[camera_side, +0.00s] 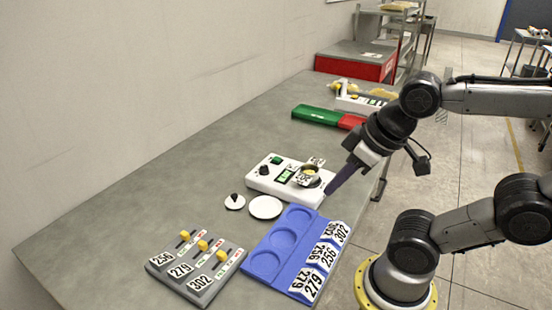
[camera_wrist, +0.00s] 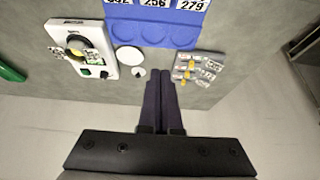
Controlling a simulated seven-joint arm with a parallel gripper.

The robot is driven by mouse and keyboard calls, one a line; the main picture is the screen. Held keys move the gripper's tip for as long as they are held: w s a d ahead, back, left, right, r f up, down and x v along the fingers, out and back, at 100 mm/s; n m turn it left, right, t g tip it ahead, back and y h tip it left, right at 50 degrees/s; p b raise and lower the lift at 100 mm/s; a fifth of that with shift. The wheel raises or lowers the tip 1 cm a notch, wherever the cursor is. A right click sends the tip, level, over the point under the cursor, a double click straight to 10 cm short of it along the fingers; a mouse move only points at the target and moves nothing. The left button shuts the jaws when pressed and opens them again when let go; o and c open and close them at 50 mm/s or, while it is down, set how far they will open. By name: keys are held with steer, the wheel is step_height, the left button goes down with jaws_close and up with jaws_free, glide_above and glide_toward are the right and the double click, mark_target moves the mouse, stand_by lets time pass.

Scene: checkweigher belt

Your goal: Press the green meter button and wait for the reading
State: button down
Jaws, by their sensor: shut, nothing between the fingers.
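The white meter (camera_side: 290,190) stands on the grey table in the side view. Its green button (camera_side: 277,160) is at the far left of its top, near a black knob (camera_side: 264,170). A green display (camera_side: 285,174) is lit, but I cannot read it. A round pan on the meter holds something yellow, with a number tag beside it. My gripper (camera_side: 329,192) is shut and empty, pointing down and left near the meter's right end, apart from the button. In the wrist view, the shut fingers (camera_wrist: 160,74) are right of the meter (camera_wrist: 103,39).
A blue tray (camera_side: 262,264) with round recesses and number tags lies in front. A grey block (camera_side: 205,292) with yellow-knobbed sliders is at front left. Two white discs (camera_side: 265,207) lie beside the meter. A green and red bar (camera_side: 314,115) lies behind. The left table area is clear.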

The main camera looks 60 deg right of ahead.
steer(key=w+a+r+m+t+y, duration=0.1)
steer(key=w+a+r+m+y, duration=0.25)
steer(key=w+r+m, duration=0.5)
steer(key=w+d+f+m+t, duration=0.1)
steer(key=w+d+m, duration=0.2)
steer(key=w, duration=0.4)
steer(key=w+d+m+t, duration=0.1)
steer(key=w+d+m, duration=0.2)
steer(key=w, duration=0.4)
steer(key=w+d+f+m, duration=0.3)
steer(key=w+d, duration=0.1)
steer(key=d, duration=0.2)
steer(key=w+d+f+m, duration=0.2)
steer(key=w+d+m, duration=0.1)
steer(key=d, duration=0.4)
steer(key=s+d+f+m+h, duration=0.1)
steer(key=d+f+m, duration=0.3)
steer(key=d+f, duration=0.5)
steer(key=s+d, duration=0.1)
steer(key=d, duration=0.2)
steer(key=shift+d+f, duration=0.15)
steer(key=shift+d, duration=0.15)
